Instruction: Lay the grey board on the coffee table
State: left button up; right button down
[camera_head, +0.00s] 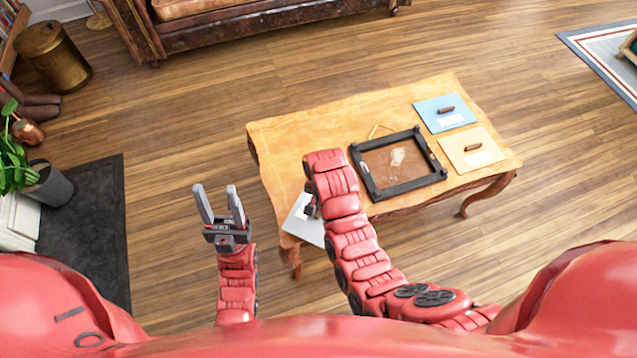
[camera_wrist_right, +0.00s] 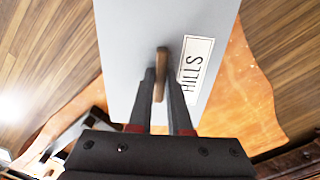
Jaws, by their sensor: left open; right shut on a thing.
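The grey board (camera_head: 303,224) shows at the near left corner of the coffee table (camera_head: 280,135), partly hidden by my right arm. In the right wrist view the board (camera_wrist_right: 135,50) fills the upper middle and carries a label reading "HILLS" and a brown handle (camera_wrist_right: 160,75). My right gripper (camera_wrist_right: 162,85) is shut on that handle. In the head view the right gripper is mostly hidden behind its own wrist. I cannot tell whether the board touches the table. My left gripper (camera_head: 218,190) is open and empty over the floor, left of the table.
A dark frame (camera_head: 400,190) lies mid-table. A blue board (camera_head: 432,120) and a yellow-orange board (camera_head: 484,158), each with a brown handle, lie at the table's right end. The table's far left part is clear. A leather sofa (camera_head: 240,25) stands behind; a plant pot (camera_head: 50,188) stands left.

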jog(key=w, duration=0.3)
jog(key=w+a, duration=0.1)
jog(key=w, duration=0.4)
jog(key=shift+w+a+f, duration=0.25)
jog(key=shift+w+f, duration=0.05)
jog(key=shift+w, duration=0.1)
notch_tip(320, 180, down, 2)
jog(key=shift+f, duration=0.8)
jog(key=shift+f+b, duration=0.1)
jog(key=shift+b, duration=0.25)
jog(key=c, duration=0.8)
grip_release()
jog(key=shift+c, duration=0.2)
